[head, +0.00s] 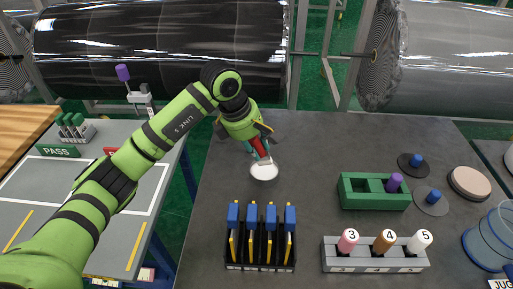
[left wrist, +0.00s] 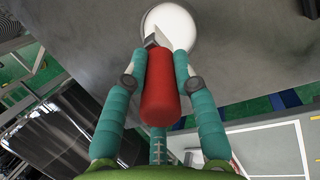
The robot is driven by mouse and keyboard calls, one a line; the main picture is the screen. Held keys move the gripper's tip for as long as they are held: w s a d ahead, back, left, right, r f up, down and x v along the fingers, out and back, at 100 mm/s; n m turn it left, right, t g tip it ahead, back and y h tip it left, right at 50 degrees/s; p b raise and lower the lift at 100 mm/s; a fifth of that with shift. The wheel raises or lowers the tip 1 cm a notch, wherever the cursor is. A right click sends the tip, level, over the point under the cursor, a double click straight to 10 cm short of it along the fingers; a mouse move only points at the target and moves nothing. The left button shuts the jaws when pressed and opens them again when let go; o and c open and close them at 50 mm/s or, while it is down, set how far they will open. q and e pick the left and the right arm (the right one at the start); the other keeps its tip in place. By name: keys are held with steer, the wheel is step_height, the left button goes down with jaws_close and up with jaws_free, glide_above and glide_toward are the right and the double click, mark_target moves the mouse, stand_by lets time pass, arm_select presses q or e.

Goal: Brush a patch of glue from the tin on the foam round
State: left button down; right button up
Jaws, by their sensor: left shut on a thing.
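My left gripper (head: 258,140) is shut on a red-handled brush (head: 260,148); in the left wrist view its teal fingers close on both sides of the red handle (left wrist: 160,95). The brush points down at a small round tin (head: 264,176) with a white top surface, which also shows in the left wrist view (left wrist: 172,22). The brush's pale tip overlaps the tin's near edge there; I cannot tell whether it touches the white. A beige round (head: 470,182), which looks like the foam round, lies at the table's right side. My right gripper is not in view.
On the grey table (head: 310,150) stand a black rack (head: 260,266) with blue-topped tools, a green block (head: 374,192) with a purple peg, and a grey holder (head: 375,256) with numbered pegs. Blue-knobbed discs (head: 431,202) lie near the beige round. Clear blue-rimmed jug (head: 488,240) is at right.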

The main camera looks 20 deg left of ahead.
arm_select(q)
steer(key=shift+r+p, duration=1)
steer(key=shift+r, duration=1.35)
